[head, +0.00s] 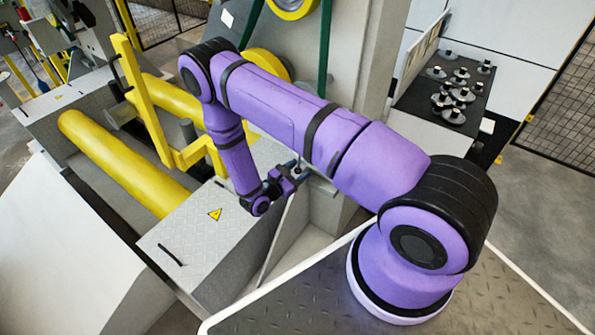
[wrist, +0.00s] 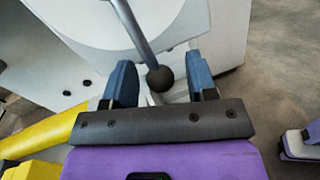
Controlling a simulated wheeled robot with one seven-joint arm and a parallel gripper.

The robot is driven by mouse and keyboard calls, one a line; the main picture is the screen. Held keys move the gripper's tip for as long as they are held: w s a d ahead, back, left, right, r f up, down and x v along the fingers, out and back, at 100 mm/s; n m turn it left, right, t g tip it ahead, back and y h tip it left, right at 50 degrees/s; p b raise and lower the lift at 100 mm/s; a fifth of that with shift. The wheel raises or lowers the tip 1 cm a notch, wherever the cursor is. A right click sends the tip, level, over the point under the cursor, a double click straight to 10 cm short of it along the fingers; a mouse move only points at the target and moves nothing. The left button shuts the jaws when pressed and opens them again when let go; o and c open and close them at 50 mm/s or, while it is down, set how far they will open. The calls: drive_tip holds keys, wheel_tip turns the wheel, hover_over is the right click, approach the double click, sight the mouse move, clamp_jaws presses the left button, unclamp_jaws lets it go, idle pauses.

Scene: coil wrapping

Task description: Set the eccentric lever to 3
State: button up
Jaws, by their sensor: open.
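The lever (wrist: 134,28) shows in the wrist view as a grey rod with a dark ball knob (wrist: 160,78) at its end. It slants down from the top edge in front of a pale round plate (wrist: 90,20). My gripper (wrist: 162,72) is open, with one blue finger on each side of the knob. The knob appears between the fingers, with gaps on both sides. I cannot tell its depth relative to the fingertips. In the head view my gripper (head: 298,173) is beside the grey machine, and the lever cannot be made out there. No scale numbers are readable.
Yellow rollers (head: 125,160) and a yellow frame (head: 143,95) stand left of my arm. A grey box with a warning triangle (head: 215,214) lies below the gripper. A dark table with several small parts (head: 455,95) is at the back right. Open floor lies to the right.

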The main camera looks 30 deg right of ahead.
clamp_jaws()
drive_tip(key=w+m, duration=0.2)
drive_tip(key=m, duration=0.1)
drive_tip(key=w+a+m, duration=0.1)
drive_tip(key=shift+r+y, duration=0.35)
drive_tip(key=shift+y, duration=0.05)
drive_tip(key=shift+s, duration=0.1)
unclamp_jaws()
drive_tip(key=shift+a, duration=0.15)
